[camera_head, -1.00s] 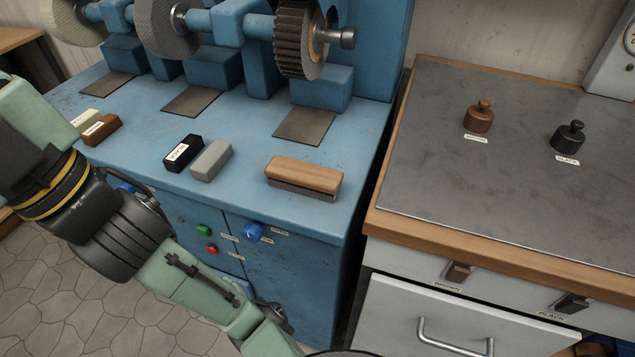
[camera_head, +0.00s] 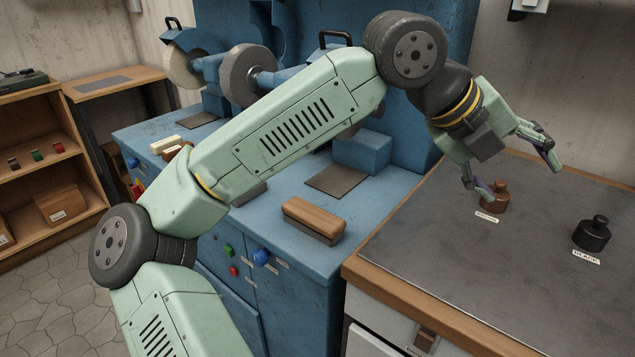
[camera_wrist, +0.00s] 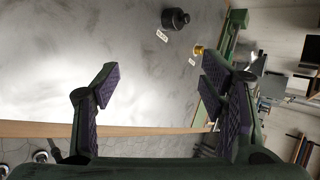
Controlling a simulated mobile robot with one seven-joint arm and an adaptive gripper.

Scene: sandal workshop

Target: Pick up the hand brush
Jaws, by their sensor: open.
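The hand brush (camera_head: 316,216), a light wooden block with dark bristles underneath, lies on the front part of the blue machine's top in the head view. It is not recognisable in the wrist view. My gripper (camera_head: 520,180) is open and hangs over the grey-topped bench to the right of the brush, well apart from it. One finger appears close to the brown bottle in the head view; I cannot tell whether it touches. The wrist view shows the two fingers (camera_wrist: 160,88) spread, with nothing between them but bench top behind.
A brown bottle (camera_head: 495,198) and a black bottle (camera_head: 592,235) stand on the grey-topped bench (camera_head: 430,260). The blue machine (camera_head: 290,265) carries grinding wheels (camera_head: 248,76) behind the brush. My arm crosses over the machine's top, hiding part of it. Shelves (camera_head: 38,160) stand at the left.

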